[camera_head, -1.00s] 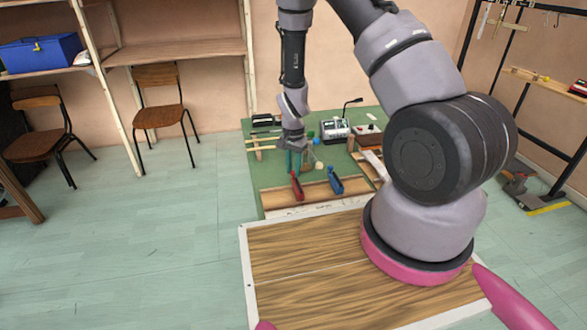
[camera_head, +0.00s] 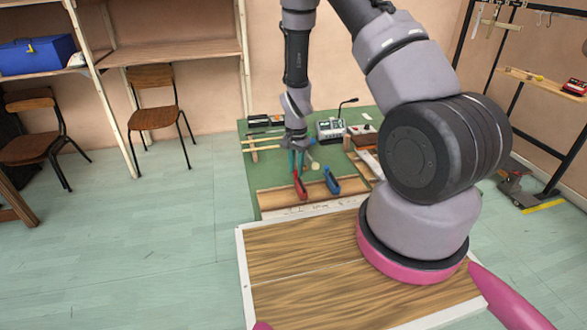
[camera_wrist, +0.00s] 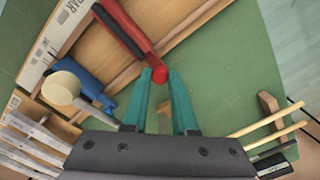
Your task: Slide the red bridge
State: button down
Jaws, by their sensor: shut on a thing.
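The red bridge (camera_head: 301,187) stands on the long wooden soundboard (camera_head: 275,200) at the near edge of the green table. It also shows in the wrist view (camera_wrist: 125,28), with a round red knob at its end. My gripper (camera_wrist: 160,76) has teal fingers shut on this knob end; the contact itself is small and partly hidden. In the head view my gripper (camera_head: 297,160) reaches down from above, at the bridge's far end. A blue bridge (camera_head: 332,181) stands to the right on the same board, apart from the red one. It also shows in the wrist view (camera_wrist: 85,83).
A cream-headed mallet (camera_wrist: 62,87) and a set of pale bars (camera_wrist: 35,135) lie near my gripper. A grey device (camera_head: 329,129) stands farther back. The board left of the red bridge is clear.

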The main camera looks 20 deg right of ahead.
jog(key=c, duration=0.7)
grip_release()
jog(key=shift+d, duration=0.3)
notch_tip(320, 180, up, 11)
jog(key=shift+f, duration=0.1)
